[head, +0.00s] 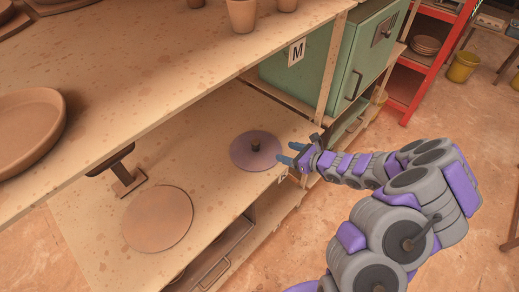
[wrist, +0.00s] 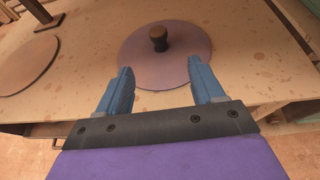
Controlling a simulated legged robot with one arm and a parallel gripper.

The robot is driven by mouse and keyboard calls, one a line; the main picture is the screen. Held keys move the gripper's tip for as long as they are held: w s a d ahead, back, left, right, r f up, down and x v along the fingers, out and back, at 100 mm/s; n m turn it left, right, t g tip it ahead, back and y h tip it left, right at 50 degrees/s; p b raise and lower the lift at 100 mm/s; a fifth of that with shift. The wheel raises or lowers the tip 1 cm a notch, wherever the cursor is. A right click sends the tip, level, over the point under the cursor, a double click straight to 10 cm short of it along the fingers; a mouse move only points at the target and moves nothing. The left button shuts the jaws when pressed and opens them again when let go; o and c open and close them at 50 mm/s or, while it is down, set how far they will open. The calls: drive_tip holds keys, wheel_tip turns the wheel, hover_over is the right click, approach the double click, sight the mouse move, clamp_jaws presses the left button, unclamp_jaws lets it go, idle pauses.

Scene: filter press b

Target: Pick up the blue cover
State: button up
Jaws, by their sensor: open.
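The cover is a flat, round, purplish-blue disc (head: 243,160) with a dark knob (head: 256,145) in its middle. It lies on the lower shelf (head: 190,170), near the shelf's right end. In the wrist view the cover (wrist: 190,62) and its upright knob (wrist: 158,38) are ahead of my gripper. My gripper (head: 283,153) has blue fingers and is at the right edge of the cover. In the wrist view my gripper (wrist: 160,85) is open, with nothing between the fingers, and the knob lies beyond the fingertips, roughly between their lines.
A plain brown disc (head: 158,218) lies left of the cover on the same shelf. The upper shelf (head: 170,70) overhangs the back, carrying a clay dish (head: 28,130) and pots (head: 242,15). A green cabinet (head: 330,62) and red rack (head: 425,60) stand behind.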

drive_tip(key=b, duration=0.1)
approach(253, 142)
drive_tip(key=shift+s+a+f, duration=0.2)
drive_tip(key=shift+s+f, duration=0.05)
drive_tip(key=shift+f, duration=0.25)
drive_tip(key=x, duration=0.2)
drive_tip(key=b+x, duration=0.1)
drive_tip(key=x, duration=0.1)
drive_tip(key=shift+w+d, duration=0.25)
drive_tip(key=shift+w+a+f, duration=0.2)
drive_tip(key=shift+w+f, duration=0.15)
drive_tip(key=shift+w, duration=0.25)
drive_tip(key=b+x, duration=0.1)
drive_tip(key=x, duration=0.5)
drive_tip(key=shift+s+a+b, duration=0.1)
drive_tip(key=shift+a+b, duration=0.2)
drive_tip(key=shift+d+r, duration=0.15)
drive_tip(key=shift+d, duration=0.4)
drive_tip(key=shift+a, duration=0.1)
drive_tip(key=c, duration=0.3)
drive_tip(key=shift+a, duration=0.45)
drive_tip(key=c, duration=0.5)
drive_tip(key=shift+d, duration=0.15)
drive_tip(key=shift+c, duration=1.3)
drive_tip(key=shift+d, duration=0.25)
drive_tip(key=shift+c, duration=0.6)
